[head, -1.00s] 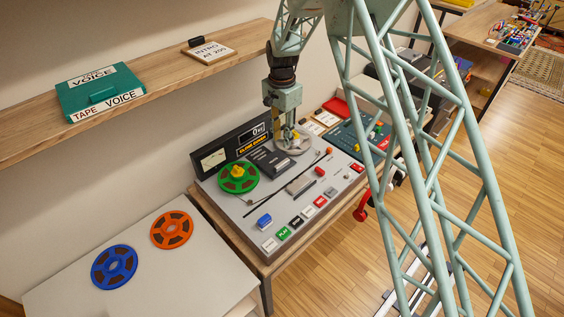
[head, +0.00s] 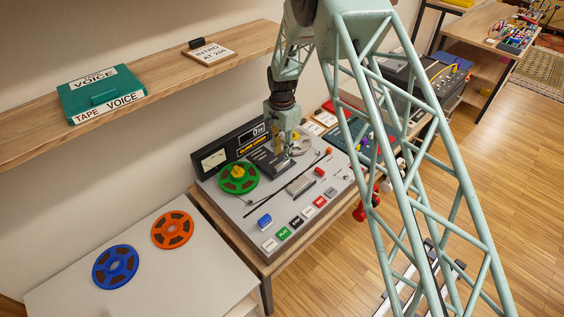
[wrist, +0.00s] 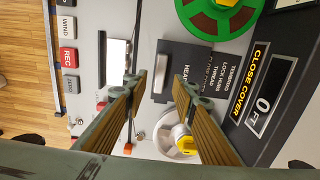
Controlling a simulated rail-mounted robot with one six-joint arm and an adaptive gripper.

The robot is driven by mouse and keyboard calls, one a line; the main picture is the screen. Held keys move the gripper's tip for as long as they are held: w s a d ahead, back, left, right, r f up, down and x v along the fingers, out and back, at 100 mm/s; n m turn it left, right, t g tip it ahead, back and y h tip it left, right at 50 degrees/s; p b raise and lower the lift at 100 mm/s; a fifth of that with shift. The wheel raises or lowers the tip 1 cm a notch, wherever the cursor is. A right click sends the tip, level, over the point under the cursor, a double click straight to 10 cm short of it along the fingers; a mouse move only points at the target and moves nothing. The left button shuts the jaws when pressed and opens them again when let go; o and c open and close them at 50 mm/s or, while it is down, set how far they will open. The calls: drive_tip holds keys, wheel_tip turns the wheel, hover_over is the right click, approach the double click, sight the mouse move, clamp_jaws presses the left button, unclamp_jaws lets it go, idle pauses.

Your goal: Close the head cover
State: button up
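A dark plate with white lettering starting "HEAD" (wrist: 188,68) lies under my gripper in the wrist view; I take it to be the head cover. It shows as a dark panel (head: 263,162) on the tape deck in the head view. How far it is raised is hard to tell. My gripper (wrist: 160,82) is open and empty, its two brown-padded fingers pointing at the plate's lower edge, with a wide gap between them. In the head view my gripper (head: 286,156) hangs at the plate's right side; contact is unclear.
A green reel (head: 238,179) sits left of the plate. A silver reel with a yellow hub (wrist: 182,140) is close to one finger. A silver block (wrist: 117,60) and coloured buttons (head: 284,233) lie in front.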

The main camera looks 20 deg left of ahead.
sight(282, 163)
drive_tip(key=shift+f+p, duration=0.3)
drive_tip(key=shift+f, duration=2.6)
drive_tip(key=shift+c, duration=0.7)
clamp_jaws()
